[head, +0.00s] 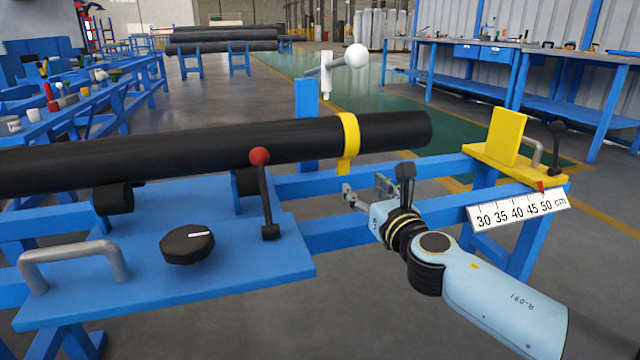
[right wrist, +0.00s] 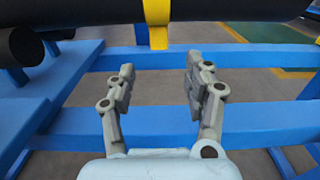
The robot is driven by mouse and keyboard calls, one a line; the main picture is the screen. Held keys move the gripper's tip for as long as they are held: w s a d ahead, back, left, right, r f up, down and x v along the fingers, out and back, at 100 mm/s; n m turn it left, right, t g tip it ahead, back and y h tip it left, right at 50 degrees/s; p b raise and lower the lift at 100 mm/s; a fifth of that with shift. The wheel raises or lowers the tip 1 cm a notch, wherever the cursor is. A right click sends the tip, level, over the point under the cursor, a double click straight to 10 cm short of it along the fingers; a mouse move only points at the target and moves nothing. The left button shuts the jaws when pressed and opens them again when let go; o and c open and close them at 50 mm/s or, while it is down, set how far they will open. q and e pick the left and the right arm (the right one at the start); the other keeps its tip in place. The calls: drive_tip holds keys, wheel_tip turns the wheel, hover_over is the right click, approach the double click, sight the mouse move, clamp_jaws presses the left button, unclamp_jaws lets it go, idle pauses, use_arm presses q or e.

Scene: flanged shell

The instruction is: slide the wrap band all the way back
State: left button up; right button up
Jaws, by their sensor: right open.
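The yellow wrap band (head: 348,140) sits around the black pipe (head: 220,146), near the pipe's right end, with a tab hanging down below it. In the right wrist view the band's tab (right wrist: 158,36) shows at the top, ahead of the fingers. My right gripper (head: 368,190) is open and empty, below and a little right of the band, apart from it. My left gripper is not in view.
The pipe rests on black rollers (head: 113,198) over a blue bench plate (head: 130,280). The plate carries a red-knobbed lever (head: 265,200), a black dial (head: 187,245) and a grey handle (head: 70,260). A yellow stop block (head: 508,137) and scale (head: 518,210) stand at the right.

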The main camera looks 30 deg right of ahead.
sight(344, 168)
drive_tip(key=b+x, duration=0.1)
drive_tip(key=x, duration=0.8)
drive_tip(key=shift+w+d, duration=0.1)
drive_tip(key=shift+w, duration=0.3)
clamp_jaws()
